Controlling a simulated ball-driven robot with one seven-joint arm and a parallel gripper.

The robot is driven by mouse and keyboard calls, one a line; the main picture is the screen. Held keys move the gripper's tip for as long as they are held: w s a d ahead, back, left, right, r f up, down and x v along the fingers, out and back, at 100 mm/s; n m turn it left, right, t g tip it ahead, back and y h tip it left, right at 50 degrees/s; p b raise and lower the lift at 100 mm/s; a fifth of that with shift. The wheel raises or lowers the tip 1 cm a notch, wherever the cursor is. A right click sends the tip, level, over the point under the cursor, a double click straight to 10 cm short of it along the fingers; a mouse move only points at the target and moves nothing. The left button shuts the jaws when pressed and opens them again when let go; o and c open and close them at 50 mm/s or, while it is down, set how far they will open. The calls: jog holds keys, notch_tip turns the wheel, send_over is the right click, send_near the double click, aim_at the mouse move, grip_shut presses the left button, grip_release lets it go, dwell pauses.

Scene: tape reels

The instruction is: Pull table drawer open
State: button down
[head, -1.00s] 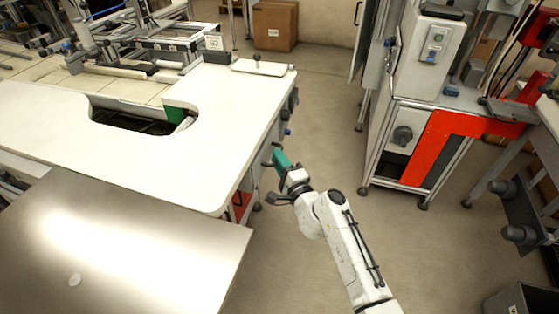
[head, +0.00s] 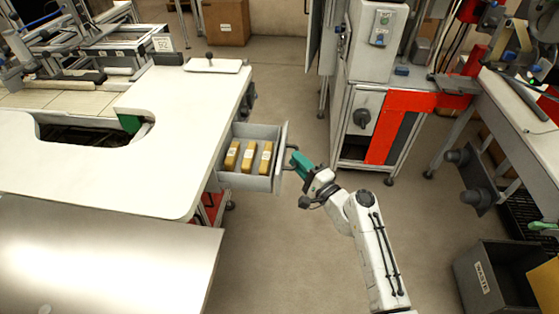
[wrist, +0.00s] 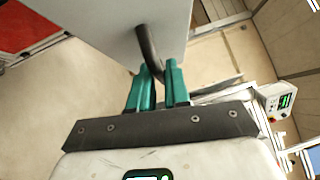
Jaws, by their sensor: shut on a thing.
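The table drawer (head: 248,182) is a grey box pulled out from the right side of the white table (head: 180,145). Several yellow-brown blocks with white labels (head: 249,156) lie inside it. My gripper (head: 293,157) is at the drawer's front, its green fingers shut on the dark bar handle. In the wrist view the handle (wrist: 148,45) runs down from the light grey drawer front (wrist: 112,22) to between the green fingers (wrist: 160,85). The lower part of the handle is partly hidden by the fingers.
A machine cabinet with a red panel (head: 402,103) stands to the right across the floor. A dark bin (head: 490,275) is at the lower right. A bare metal tabletop (head: 100,250) is at the lower left. Open floor (head: 280,240) lies around my arm.

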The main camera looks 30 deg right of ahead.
jog(key=shift+s+d+f, duration=0.1)
jog(key=shift+s+d, duration=0.7)
jog(key=shift+d, duration=0.2)
jog(key=c, duration=1.2)
grip_release()
jog(key=shift+o, duration=0.2)
jog(key=s+d+f+b, duration=0.1)
jog(key=s+b, duration=0.1)
jog(key=s, duration=0.8)
jog(key=shift+s+d, duration=0.25)
jog(key=shift+d, duration=0.1)
jog(key=shift+a+f, duration=0.1)
jog(key=shift+f, duration=0.05)
